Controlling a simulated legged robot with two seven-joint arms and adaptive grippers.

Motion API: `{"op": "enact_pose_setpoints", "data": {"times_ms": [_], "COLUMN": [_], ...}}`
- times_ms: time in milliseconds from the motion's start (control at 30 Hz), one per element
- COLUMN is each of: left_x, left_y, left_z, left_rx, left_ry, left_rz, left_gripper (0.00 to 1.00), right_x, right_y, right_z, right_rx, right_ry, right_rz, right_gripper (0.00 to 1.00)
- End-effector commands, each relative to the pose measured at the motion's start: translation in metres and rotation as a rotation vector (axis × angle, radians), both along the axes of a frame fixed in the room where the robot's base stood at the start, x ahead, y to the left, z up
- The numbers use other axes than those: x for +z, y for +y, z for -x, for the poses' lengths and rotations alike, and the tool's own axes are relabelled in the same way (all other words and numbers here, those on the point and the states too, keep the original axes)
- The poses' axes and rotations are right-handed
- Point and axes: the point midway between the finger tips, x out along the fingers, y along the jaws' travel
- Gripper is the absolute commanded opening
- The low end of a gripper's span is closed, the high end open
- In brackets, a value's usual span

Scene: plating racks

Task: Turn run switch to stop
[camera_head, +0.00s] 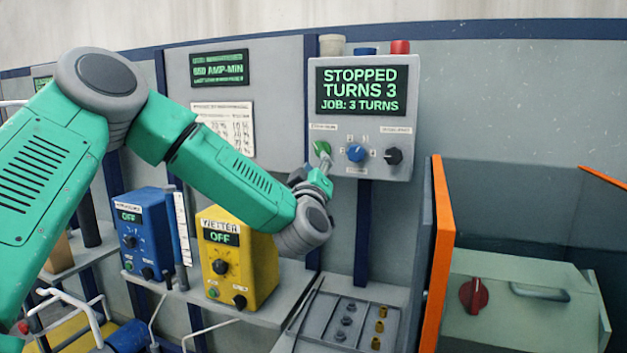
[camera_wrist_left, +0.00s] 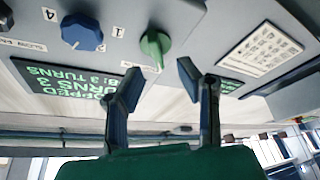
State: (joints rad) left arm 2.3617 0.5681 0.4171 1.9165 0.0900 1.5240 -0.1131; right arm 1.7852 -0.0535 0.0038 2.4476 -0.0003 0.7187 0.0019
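The grey control box (camera_head: 338,133) on the wall has a screen (camera_head: 360,88) reading STOPPED, TURNS 3, JOB: 3 TURNS. The green knob (camera_head: 321,148) at its lower left looks like the run switch; its label is too small to read. My left gripper (camera_head: 319,176) is just below this knob. In the left wrist view, the green knob (camera_wrist_left: 154,45) is a little beyond the fingertips of the left gripper (camera_wrist_left: 160,75). The fingers are apart with nothing between them, and the knob looks untouched. My right gripper is not in view.
A blue knob (camera_head: 356,153) and a black knob (camera_head: 393,156) sit right of the green one. Below are a yellow WETTER box (camera_head: 252,270) and a blue box (camera_head: 146,228), both showing OFF. An orange-edged panel (camera_head: 439,240) stands to the right.

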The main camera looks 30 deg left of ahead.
Motion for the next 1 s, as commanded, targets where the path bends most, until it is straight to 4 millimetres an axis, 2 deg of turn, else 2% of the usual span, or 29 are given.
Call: {"op": "enact_pose_setpoints", "data": {"times_ms": [33, 200, 400, 1000], "left_x": [-0.004, -0.016, -0.023, -0.023], "left_y": [-0.006, -0.019, -0.027, -0.027], "left_z": [0.010, 0.037, 0.054, 0.056], "left_rx": [-0.003, -0.003, 0.000, 0.001], "left_ry": [0.003, 0.004, 0.004, 0.003], "left_rz": [-0.001, 0.000, 0.002, 0.002], "left_gripper": [0.31, 0.31, 0.31, 0.31], "right_x": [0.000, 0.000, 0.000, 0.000], "right_y": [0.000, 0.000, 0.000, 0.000], "right_z": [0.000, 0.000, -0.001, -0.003], "right_rx": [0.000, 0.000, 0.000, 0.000], "right_ry": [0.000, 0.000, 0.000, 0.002], "right_rz": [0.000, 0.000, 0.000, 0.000], "right_gripper": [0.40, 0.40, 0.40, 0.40]}}
